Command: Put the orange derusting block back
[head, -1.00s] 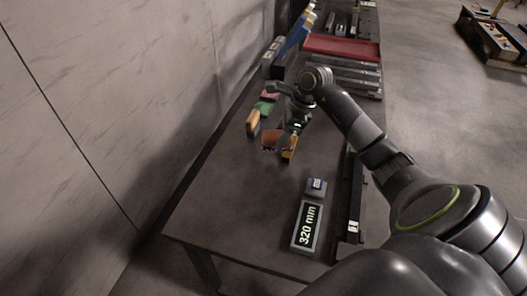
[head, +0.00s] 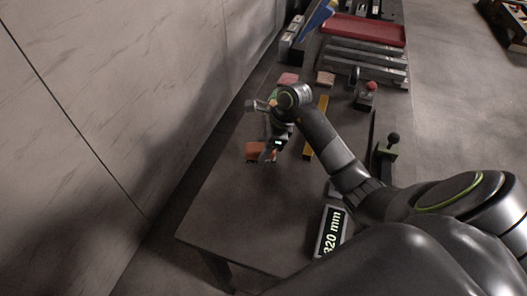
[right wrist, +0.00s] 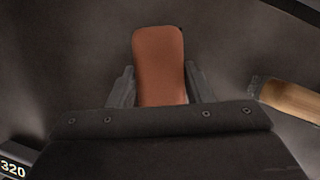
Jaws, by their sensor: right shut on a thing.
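The orange derusting block (head: 256,152) is a rounded reddish-orange slab. My right gripper (head: 268,150) is shut on it in the head view, over the table's wall side. In the right wrist view the block (right wrist: 160,60) sticks out between the two fingers of the gripper (right wrist: 158,80). Whether the block touches the tabletop is hard to tell. A pink block (head: 288,79) and a partly hidden green block (head: 272,96) lie farther back, behind my wrist. My left gripper is not in view.
A yellow bar (head: 316,128) lies right of my wrist. A red-knobbed device (head: 366,96) and a dark-knobbed one (head: 387,148) stand along the right edge. A 320 mm display (head: 331,231) is in front. A red tray (head: 365,30) is at the back. The near-left tabletop is clear.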

